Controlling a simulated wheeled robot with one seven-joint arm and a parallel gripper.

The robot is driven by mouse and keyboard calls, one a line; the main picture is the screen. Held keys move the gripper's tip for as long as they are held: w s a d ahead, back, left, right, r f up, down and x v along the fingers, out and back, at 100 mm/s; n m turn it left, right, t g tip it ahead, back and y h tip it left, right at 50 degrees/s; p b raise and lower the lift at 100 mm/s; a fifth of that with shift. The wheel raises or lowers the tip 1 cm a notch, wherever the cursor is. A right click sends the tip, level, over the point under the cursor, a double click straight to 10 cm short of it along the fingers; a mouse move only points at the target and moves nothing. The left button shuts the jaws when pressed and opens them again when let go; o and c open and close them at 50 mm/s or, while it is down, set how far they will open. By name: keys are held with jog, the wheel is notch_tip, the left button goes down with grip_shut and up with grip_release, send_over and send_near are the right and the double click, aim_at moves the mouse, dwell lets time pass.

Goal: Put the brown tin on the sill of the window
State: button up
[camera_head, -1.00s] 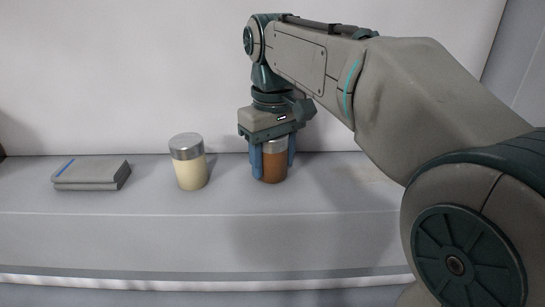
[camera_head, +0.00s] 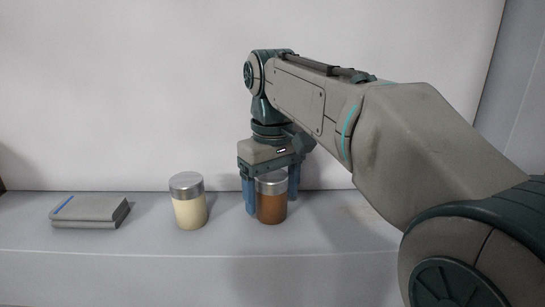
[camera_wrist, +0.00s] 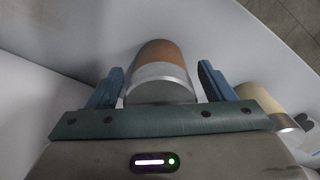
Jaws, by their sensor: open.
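The brown tin (camera_head: 271,207), a brown jar with a silver lid, stands upright on the grey ledge (camera_head: 330,235) close to the pale back wall. My gripper (camera_head: 271,200) points down over it, with one blue finger on each side. In the wrist view the tin (camera_wrist: 160,58) lies between the open fingers of my gripper (camera_wrist: 165,85), with a gap showing on both sides. The window and its sill cannot be made out in these frames.
A cream jar with a silver lid (camera_head: 189,210) stands left of the brown tin; it also shows in the wrist view (camera_wrist: 262,97). A grey folded block with a blue stripe (camera_head: 90,212) lies farther left. The ledge right of the tin is clear.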

notch_tip(320, 180, up, 10)
jog(key=shift+r+p, duration=0.25)
jog(key=shift+p, duration=0.1)
dwell(0.4)
